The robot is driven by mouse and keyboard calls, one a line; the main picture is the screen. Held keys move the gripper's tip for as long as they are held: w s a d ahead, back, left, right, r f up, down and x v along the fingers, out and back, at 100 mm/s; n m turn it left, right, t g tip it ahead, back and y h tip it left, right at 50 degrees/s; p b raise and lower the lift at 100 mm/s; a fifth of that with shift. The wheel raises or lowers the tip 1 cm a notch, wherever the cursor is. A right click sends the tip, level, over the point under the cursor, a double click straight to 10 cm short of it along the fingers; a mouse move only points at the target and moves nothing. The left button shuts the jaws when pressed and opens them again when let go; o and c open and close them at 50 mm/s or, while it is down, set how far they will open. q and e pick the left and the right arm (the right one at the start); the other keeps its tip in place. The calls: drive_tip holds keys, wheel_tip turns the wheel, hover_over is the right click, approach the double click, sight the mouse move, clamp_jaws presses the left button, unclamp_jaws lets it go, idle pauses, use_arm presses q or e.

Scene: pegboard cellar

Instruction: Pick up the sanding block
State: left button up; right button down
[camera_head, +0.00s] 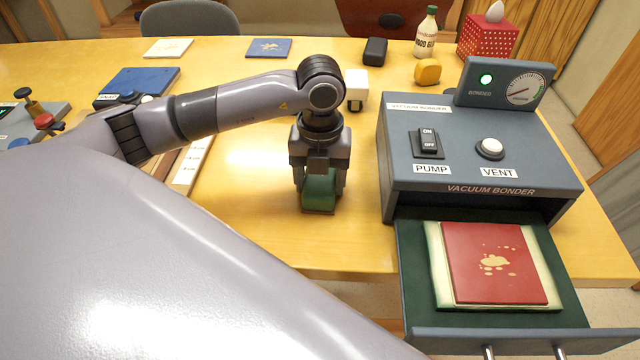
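A green block with a brownish underside, which looks like the sanding block (319,194), is on or just above the yellow table, left of the vacuum bonder. My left gripper (320,188) points down over it, one finger on each side. I see no clear gap between fingers and block, but cannot tell whether they grip it. The gripper hides the block's upper part. My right gripper is not in view.
The vacuum bonder (480,190) stands close on the right, its drawer (410,262) pulled out with a red panel (495,262) inside. A white block (356,84), black block (375,51), yellow object (428,71) and glue bottle (426,32) stand behind. Bare table lies around the green block.

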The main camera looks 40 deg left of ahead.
use_arm(q)
drive_tip(key=shift+r, duration=0.2)
wheel_tip(320, 180, up, 10)
drive_tip(key=shift+r, duration=0.1)
wheel_tip(320, 180, up, 10)
drive_tip(key=f+p, duration=0.1)
drive_tip(key=p, duration=0.1)
hover_over(321, 177)
drive_tip(key=shift+a+r, duration=0.1)
drive_tip(key=shift+r, duration=0.15)
drive_tip(key=o, duration=0.6)
drive_tip(key=shift+c, duration=0.2)
drive_tip(key=c, duration=0.4)
